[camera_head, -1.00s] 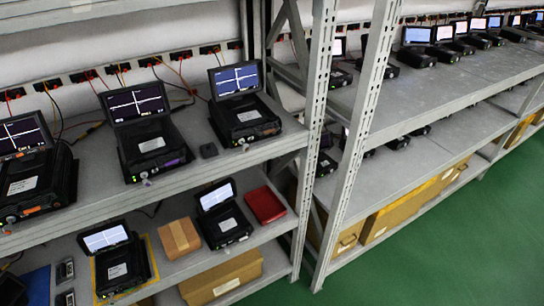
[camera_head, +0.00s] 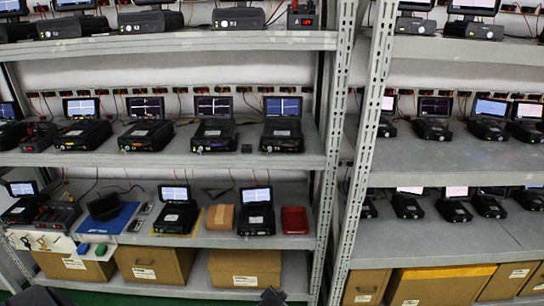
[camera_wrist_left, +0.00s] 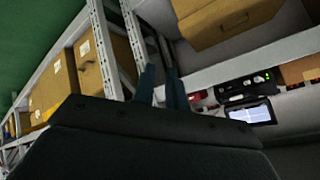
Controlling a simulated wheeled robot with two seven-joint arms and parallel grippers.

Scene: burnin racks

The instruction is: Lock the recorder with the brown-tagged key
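Several black recorders with lit, raised screens stand on the racks. One recorder (camera_head: 175,216) stands within a yellow outline on the lower left shelf. Another recorder (camera_head: 256,218) stands to its right, between a brown block (camera_head: 220,217) and a red case (camera_head: 294,220). I cannot make out a brown-tagged key, and which recorder the task means is unclear. My left gripper (camera_wrist_left: 161,90) shows two teal fingers with a narrow gap and nothing visible between them. It is in front of the rack, apart from the recorder in its view (camera_wrist_left: 249,113). My right gripper is not identifiable.
A blue mat (camera_head: 108,222) with a dark device lies left of the outlined recorder. Small dark items (camera_head: 141,209) lie between them. Brown cartons (camera_head: 245,267) fill the bottom level. A perforated upright post (camera_head: 335,150) divides the racks.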

